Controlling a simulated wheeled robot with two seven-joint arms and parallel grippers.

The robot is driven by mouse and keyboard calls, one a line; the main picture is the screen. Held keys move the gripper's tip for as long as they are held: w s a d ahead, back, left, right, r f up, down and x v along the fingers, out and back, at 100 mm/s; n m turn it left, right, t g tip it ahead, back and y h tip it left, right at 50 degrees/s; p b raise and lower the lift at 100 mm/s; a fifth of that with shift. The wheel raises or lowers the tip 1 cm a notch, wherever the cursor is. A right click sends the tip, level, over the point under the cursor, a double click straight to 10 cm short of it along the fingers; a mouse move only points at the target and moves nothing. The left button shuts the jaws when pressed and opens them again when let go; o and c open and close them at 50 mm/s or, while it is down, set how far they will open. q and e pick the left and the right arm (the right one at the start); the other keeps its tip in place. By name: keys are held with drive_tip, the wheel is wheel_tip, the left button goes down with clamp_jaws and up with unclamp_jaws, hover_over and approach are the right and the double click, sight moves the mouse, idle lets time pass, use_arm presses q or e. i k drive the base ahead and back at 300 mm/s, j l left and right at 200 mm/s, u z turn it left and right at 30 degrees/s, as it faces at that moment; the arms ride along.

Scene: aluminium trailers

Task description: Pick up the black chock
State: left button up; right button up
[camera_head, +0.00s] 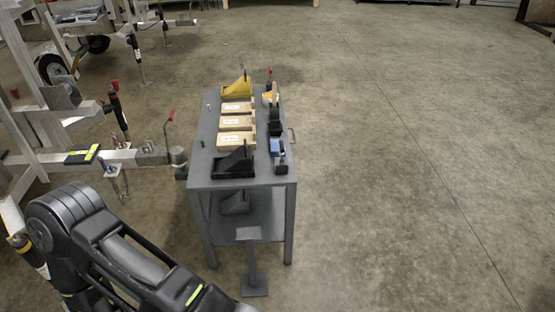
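The black chock (233,163) sits on the near end of a grey table (259,182), at the front left of its top. It has a flat base and a raised upright part at its right. My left arm comes in at the lower left, well short of the table. Its gripper is not visible. My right arm and gripper are out of view.
Behind the chock stand several cardboard boxes (236,122) and a yellow chock (236,88). Small tools and a blue item (277,147) line the right side. A trailer coupling (152,154) reaches the table's left edge. Floor to the right is clear.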

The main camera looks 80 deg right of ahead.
sight(240, 161)
drive_tip(key=z, duration=2.45)
drive_tip(key=i+l+z, duration=0.15)
drive_tip(key=i+l, duration=1.1)
drive_tip(key=i, duration=0.15)
